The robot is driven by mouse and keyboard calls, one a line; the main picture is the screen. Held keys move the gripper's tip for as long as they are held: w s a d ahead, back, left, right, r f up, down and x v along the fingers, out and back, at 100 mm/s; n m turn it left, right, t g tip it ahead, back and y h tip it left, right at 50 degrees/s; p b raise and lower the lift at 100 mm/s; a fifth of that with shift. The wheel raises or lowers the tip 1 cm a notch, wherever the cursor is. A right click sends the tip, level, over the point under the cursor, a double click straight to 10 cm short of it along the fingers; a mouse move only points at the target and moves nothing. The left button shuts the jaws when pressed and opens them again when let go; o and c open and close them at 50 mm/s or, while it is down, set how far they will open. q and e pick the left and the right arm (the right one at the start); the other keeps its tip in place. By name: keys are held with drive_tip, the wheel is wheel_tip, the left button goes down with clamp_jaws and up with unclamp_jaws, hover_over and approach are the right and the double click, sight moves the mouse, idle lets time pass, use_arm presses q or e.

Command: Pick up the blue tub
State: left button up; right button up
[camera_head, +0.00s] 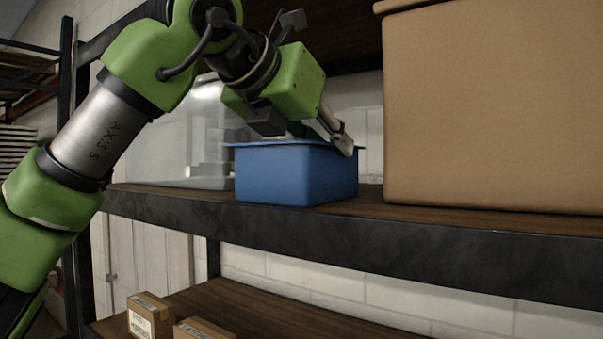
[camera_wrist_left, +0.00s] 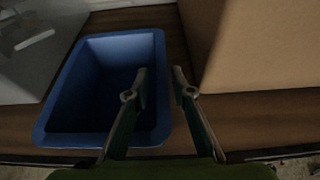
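The blue tub (camera_head: 296,174) stands upright on the shelf's wooden board, near its front edge. In the left wrist view the tub (camera_wrist_left: 72,95) is open-topped and its dark inside looks empty. My left gripper (camera_head: 342,145) is over the tub's right side in the head view. In the wrist view its fingers (camera_wrist_left: 160,76) are apart, the left one over the tub's inside and the right one beyond its right rim. The rim passes between them, and I cannot tell whether either finger touches it. My right gripper is not in view.
A large brown box (camera_head: 490,110) stands close on the tub's right. A clear, see-through container (camera_head: 190,140) stands on its left. The shelf's dark front beam (camera_head: 400,245) runs below. Small cartons (camera_head: 150,315) lie on the lower shelf.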

sight(336, 151)
use_arm(q)
drive_tip(key=p+x, duration=0.1)
drive_tip(key=x, duration=0.2)
drive_tip(key=shift+w+a+p, duration=0.15)
drive_tip(key=shift+p, duration=0.2)
drive_tip(key=shift+w+d+f, duration=0.2)
drive_tip(key=shift+w+d, duration=0.1)
drive_tip(key=shift+s, duration=0.1)
drive_tip(key=shift+s+a+r, duration=0.1)
drive_tip(key=shift+s+a, duration=0.05)
clamp_jaws()
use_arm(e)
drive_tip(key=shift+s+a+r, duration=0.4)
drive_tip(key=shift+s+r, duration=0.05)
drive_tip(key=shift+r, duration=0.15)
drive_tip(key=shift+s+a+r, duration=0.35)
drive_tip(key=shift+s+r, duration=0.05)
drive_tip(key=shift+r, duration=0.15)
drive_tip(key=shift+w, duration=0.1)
use_arm(q)
drive_tip(key=shift+r, duration=0.15)
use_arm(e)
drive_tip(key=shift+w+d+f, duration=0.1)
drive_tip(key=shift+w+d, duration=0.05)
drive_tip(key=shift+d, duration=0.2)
